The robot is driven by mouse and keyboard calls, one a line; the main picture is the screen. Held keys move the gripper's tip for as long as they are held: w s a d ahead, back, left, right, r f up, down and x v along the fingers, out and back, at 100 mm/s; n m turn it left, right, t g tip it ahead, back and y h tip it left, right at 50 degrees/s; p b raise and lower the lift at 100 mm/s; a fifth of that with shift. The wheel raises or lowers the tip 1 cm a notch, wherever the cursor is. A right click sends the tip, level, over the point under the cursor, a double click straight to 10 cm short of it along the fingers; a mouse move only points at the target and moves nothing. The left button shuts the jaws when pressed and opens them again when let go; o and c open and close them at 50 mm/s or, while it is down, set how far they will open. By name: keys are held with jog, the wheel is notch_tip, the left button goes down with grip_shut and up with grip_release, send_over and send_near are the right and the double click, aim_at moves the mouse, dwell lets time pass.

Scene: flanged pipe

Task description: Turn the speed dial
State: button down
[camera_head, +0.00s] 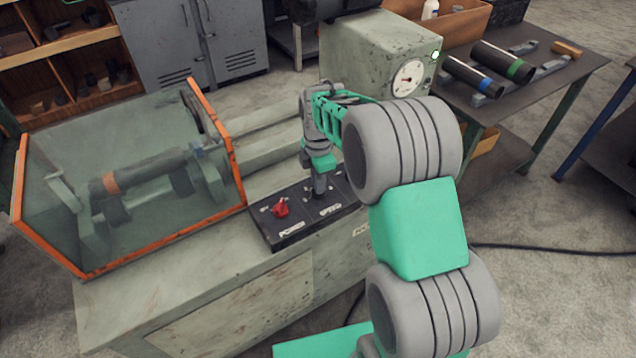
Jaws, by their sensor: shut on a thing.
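The black control panel (296,224) lies on top of the pale green machine, with a red knob (281,209) on its left side above a "POWER" label. The speed dial's place is to the right, above a "SPEED" label (329,210). My gripper (320,192) points down there and is shut on the speed dial. The dial itself is mostly hidden by my gripper, so its setting cannot be read.
A clear guard with an orange frame (240,165) covers a pipe at the left. A grey-green housing with a round gauge (408,79) stands behind my arm. A side table (551,73) holds dark cylinders at the right. A cable (560,251) crosses the floor.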

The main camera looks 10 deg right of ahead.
jog(key=shift+n, duration=0.8)
jog(key=c, duration=1.5)
grip_release()
jog(key=shift+r, duration=0.15)
notch_tip(320, 180, up, 8)
jog(key=shift+f+b, duration=0.2)
jog(key=shift+b, duration=0.2)
